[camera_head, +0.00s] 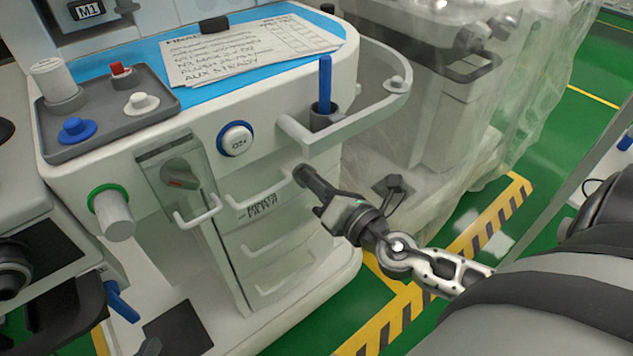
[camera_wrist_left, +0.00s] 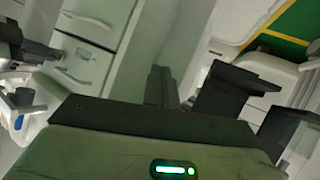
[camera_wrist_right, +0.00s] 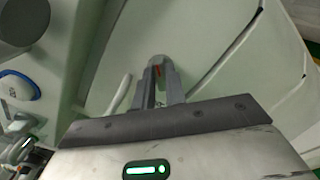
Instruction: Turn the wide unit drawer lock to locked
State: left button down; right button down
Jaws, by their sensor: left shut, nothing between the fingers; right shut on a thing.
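The wide unit (camera_head: 284,232) is a white cart with a stack of drawers and pale bar handles. My right gripper (camera_head: 304,177) reaches in from the right to the top right of the drawer front. In the right wrist view its fingers (camera_wrist_right: 159,70) are shut on a small part with a red mark, seemingly the drawer lock (camera_wrist_right: 158,70). The fingers hide most of it, so I cannot tell its turned position. My left gripper (camera_wrist_left: 161,84) is shut and empty in its wrist view, low in front of pale drawer fronts. I cannot make it out clearly in the head view.
A grey knob (camera_head: 181,174) with a red mark sits behind a clear cover left of the handles. A rail (camera_head: 385,100) and cup with a blue stick (camera_head: 325,84) overhang near my right gripper. A plastic-draped cart (camera_head: 430,110) stands to the right.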

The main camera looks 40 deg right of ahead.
pick_arm(q)
jog(key=shift+d+r+t+b, duration=0.2)
jog(key=shift+r+t+b, duration=0.2)
jog(key=shift+r+b, duration=0.3)
pick_arm(e)
jog(key=m, duration=0.9)
jog(key=shift+d+f, duration=0.1)
jog(key=shift+m, duration=0.4)
pick_arm(q)
jog(key=shift+w, duration=0.1)
pick_arm(e)
jog(key=c, duration=1.4)
grip_release()
jog(key=shift+c, duration=0.2)
pick_arm(q)
jog(key=shift+d+f, duration=0.1)
pick_arm(e)
jog(key=shift+s+f, duration=0.1)
jog(key=shift+s, duration=0.05)
